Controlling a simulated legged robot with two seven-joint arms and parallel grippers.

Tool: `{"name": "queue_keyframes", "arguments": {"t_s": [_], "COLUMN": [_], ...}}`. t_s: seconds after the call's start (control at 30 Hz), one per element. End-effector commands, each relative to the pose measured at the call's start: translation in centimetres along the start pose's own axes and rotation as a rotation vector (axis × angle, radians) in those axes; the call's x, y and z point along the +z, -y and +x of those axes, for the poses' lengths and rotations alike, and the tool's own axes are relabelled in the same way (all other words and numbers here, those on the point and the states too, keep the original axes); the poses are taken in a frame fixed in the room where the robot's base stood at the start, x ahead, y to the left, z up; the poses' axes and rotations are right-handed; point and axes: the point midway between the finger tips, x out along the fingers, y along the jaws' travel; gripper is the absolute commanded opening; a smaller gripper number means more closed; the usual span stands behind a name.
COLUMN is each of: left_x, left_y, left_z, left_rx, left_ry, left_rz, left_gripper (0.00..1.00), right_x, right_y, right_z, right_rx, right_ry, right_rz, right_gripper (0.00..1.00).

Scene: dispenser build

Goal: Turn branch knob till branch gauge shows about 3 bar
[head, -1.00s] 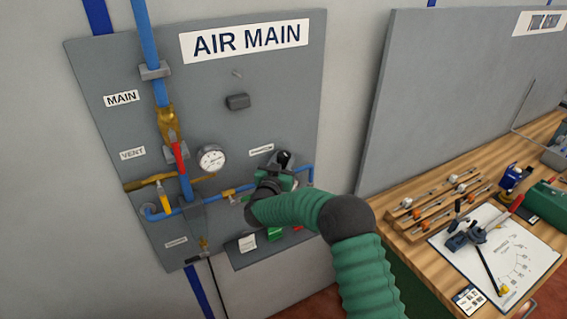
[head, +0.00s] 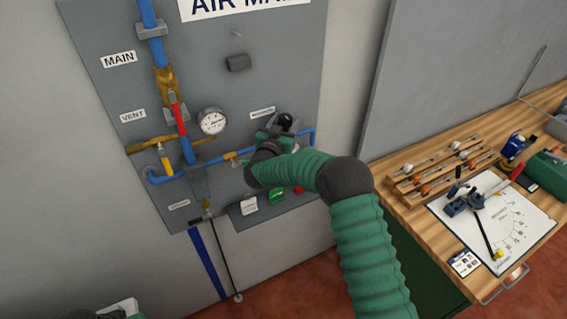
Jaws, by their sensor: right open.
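The grey AIR MAIN panel (head: 95,85) carries the pipework. A black knob (head: 286,119) shows on the branch line, right of a small label (head: 262,113). My right gripper (head: 277,132) is at this knob, open, with its green parts just below and left of it. My dark wrist hides the fingertips, so I cannot tell whether they touch the knob. A branch gauge cannot be made out; a pale round edge behind the wrist is mostly hidden. A white dial gauge (head: 211,120) sits further left, its reading too small to tell.
A red-handled valve (head: 178,117) and a yellow lever (head: 166,159) stand out on the left pipes. Green and red buttons (head: 277,194) sit below my wrist. A wooden bench (head: 425,225) with racks and a dial sheet stands right.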

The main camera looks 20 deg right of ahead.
Motion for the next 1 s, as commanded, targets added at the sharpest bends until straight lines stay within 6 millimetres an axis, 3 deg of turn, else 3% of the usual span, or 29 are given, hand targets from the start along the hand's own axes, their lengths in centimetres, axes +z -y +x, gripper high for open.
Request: {"name": "queue_keyframes", "arguments": {"t_s": [0.17,0.57,0.63,1.0], "left_x": [-0.2,-0.8,-0.5,0.3], "left_y": [0.0,0.0,0.0,0.0], "left_z": [-0.7,-3.5,-1.8,1.2], "left_rx": [0.0,0.0,0.0,0.0], "left_ry": [0.0,0.0,-0.001,0.0], "left_rz": [0.0,0.0,0.0,0.0], "left_gripper": [0.0,0.0,0.0,0.0], "right_x": [-0.1,-0.2,0.5,0.4], "right_y": [-0.1,-0.4,-0.8,-5.0], "right_z": [0.1,0.1,-1.9,-9.9], "right_rx": [-0.076,-0.483,-0.489,-0.485], "right_ry": [0.003,0.008,0.003,0.0], "right_rz": [-0.002,0.003,0.0,-0.004], "right_gripper": [0.59,0.59,0.59,0.59]}}
